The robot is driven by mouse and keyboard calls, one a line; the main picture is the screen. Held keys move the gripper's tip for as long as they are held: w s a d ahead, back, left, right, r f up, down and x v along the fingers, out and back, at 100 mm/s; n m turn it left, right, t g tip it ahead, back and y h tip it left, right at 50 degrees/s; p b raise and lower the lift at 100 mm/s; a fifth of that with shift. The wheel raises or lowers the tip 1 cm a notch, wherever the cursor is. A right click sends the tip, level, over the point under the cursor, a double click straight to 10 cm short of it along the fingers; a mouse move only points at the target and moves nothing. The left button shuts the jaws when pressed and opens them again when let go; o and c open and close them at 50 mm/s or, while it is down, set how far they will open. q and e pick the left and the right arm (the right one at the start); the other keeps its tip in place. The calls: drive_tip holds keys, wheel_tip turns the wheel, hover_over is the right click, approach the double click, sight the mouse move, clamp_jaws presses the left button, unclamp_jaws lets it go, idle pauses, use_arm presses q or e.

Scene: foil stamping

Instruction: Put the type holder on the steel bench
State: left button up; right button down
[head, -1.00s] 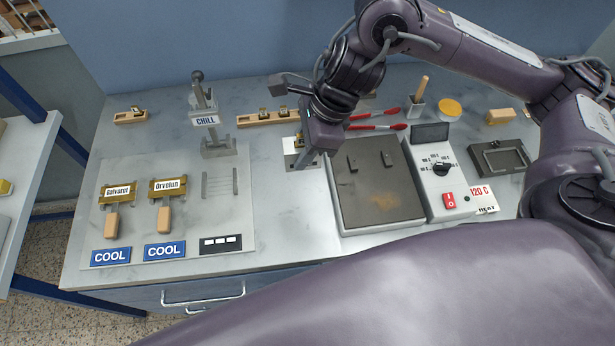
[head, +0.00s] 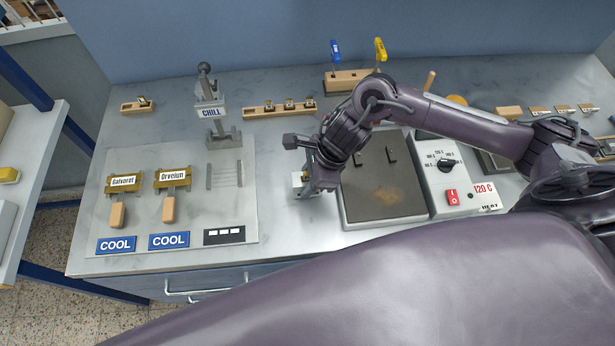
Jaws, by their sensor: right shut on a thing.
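My right gripper (head: 315,182) is shut on a small pale grey block with a brass-coloured part, which looks like the type holder (head: 302,183). It is low over the bare steel bench (head: 285,215), just left of the dark hot plate; I cannot tell whether it touches the bench. The gripper hides its right side. Two brass pieces labelled Galvaret (head: 123,182) and Orvelun (head: 173,176), with wooden handles, lie on the left above blue COOL signs. My left gripper is not in view.
The dark hot plate (head: 380,203) is close on the right, beside the heater control box (head: 452,172). The CHILL stand (head: 212,112) and a wooden rack with small brass pieces (head: 262,112) are behind. Bare bench lies in front of the gripper.

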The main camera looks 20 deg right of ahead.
drive_tip(key=shift+f, duration=0.15)
drive_tip(key=shift+f+b, duration=0.1)
drive_tip(key=shift+b, duration=0.2)
drive_tip(key=c, duration=1)
unclamp_jaws()
drive_tip(key=shift+o, duration=0.2)
drive_tip(key=shift+d+r+p, duration=0.1)
drive_tip(key=shift+r+p, duration=0.2)
drive_tip(key=shift+r, duration=0.05)
drive_tip(key=b+v, duration=0.2)
drive_tip(key=v, duration=0.9)
drive_tip(key=shift+s+d+r, duration=0.1)
drive_tip(key=shift+r, duration=0.25)
